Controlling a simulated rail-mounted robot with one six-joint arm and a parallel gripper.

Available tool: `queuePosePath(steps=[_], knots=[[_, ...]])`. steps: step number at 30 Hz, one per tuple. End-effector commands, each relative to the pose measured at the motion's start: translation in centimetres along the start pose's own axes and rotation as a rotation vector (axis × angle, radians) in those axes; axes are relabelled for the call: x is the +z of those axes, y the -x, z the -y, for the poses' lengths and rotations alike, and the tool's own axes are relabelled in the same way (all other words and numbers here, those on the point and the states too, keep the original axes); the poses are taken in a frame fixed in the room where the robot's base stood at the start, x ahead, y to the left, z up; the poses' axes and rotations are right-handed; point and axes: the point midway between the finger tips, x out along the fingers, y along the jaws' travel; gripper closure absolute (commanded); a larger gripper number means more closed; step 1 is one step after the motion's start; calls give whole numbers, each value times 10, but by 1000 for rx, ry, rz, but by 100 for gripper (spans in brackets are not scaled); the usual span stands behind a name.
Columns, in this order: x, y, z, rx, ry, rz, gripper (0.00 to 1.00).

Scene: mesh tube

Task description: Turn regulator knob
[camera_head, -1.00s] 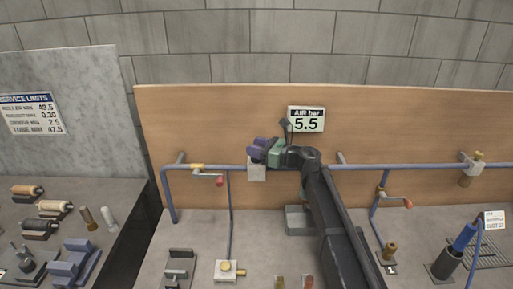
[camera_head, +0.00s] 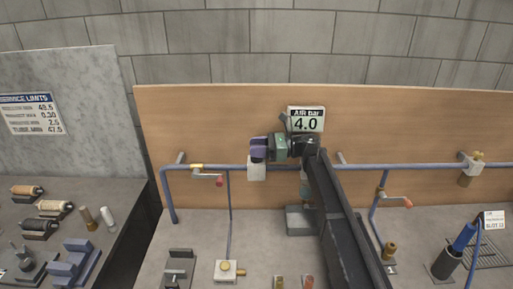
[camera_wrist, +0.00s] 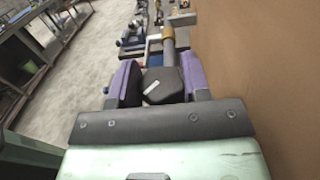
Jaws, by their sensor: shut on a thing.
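The regulator knob (camera_wrist: 163,86) is a dark, many-sided cap with a pale mark on its face, seen in the wrist view. My gripper (camera_wrist: 160,80) is shut on it, with one purple finger on each side. In the head view my gripper (camera_head: 259,149) is at the blue pipe on the wooden panel, just above the pale regulator body (camera_head: 256,171); the knob itself is hidden there by the fingers. The air display (camera_head: 306,119) above reads 4.0 bar.
The blue pipe (camera_head: 240,167) runs across the panel (camera_head: 420,120). A red-handled valve (camera_head: 219,180) is left of the regulator, and another (camera_head: 406,202) is at right. A brass fitting on a pale block (camera_head: 228,270) stands on the bench below. Several tools lie on the left table.

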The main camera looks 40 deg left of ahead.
Motion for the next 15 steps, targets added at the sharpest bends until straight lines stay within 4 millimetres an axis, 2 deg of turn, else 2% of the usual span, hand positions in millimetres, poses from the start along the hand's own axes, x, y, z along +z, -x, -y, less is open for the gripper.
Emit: queuePosePath(steps=[7, 8, 12, 15], knots=[[0, 0, 0, -1, 0, 0, 81], [0, 0, 0, -1, 0, 0, 52], [0, 0, 0, -1, 0, 0, 31], [0, 0, 0, -1, 0, 0, 31]])
